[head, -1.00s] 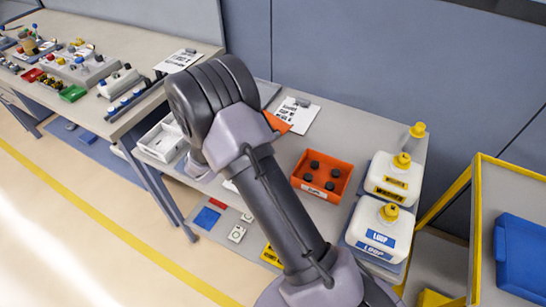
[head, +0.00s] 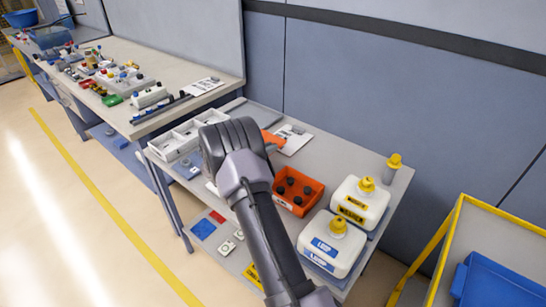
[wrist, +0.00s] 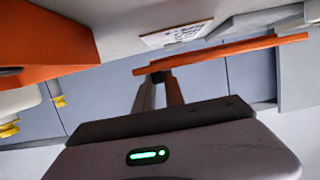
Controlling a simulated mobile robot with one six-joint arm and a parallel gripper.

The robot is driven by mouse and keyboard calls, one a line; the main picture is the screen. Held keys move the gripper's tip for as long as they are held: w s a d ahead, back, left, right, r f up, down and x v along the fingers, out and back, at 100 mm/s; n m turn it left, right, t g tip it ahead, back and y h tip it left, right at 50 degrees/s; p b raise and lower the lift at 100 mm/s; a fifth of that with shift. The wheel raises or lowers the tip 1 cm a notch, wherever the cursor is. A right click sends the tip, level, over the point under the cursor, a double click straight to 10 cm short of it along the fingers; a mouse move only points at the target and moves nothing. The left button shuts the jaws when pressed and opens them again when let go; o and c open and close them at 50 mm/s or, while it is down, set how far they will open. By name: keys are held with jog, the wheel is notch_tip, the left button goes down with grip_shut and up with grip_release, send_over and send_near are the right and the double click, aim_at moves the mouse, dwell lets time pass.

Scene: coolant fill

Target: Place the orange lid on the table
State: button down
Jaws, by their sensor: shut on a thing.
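The orange lid (wrist: 225,53) shows edge-on in the wrist view as a long thin orange bar. My gripper (wrist: 160,80) is shut on it near its left end in that view. In the head view a small part of the lid (head: 273,140) shows beside my arm, over the back of the table (head: 355,155). My arm hides the gripper and most of the lid there. In the wrist view the lid looks apart from the table surface.
An orange bin (head: 282,202) with several black pieces stands on the table. Right of it are two white jugs (head: 350,213) (head: 318,255) with yellow caps and a small yellow-topped bottle (head: 393,168). White trays (head: 172,150) fill the left end. A printed sheet (head: 294,141) lies behind.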

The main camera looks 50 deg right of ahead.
jog(key=x, duration=0.3)
jog(key=shift+w+r, duration=0.15)
notch_tip(320, 180, down, 4)
jog(key=shift+r+b, duration=0.25)
jog(key=shift+b, duration=0.6)
jog(key=shift+r, duration=0.1)
jog(key=shift+f+b, duration=0.6)
jog(key=shift+b, duration=0.55)
jog(key=c, duration=1.4)
grip_release()
jog(key=shift+r, duration=0.1)
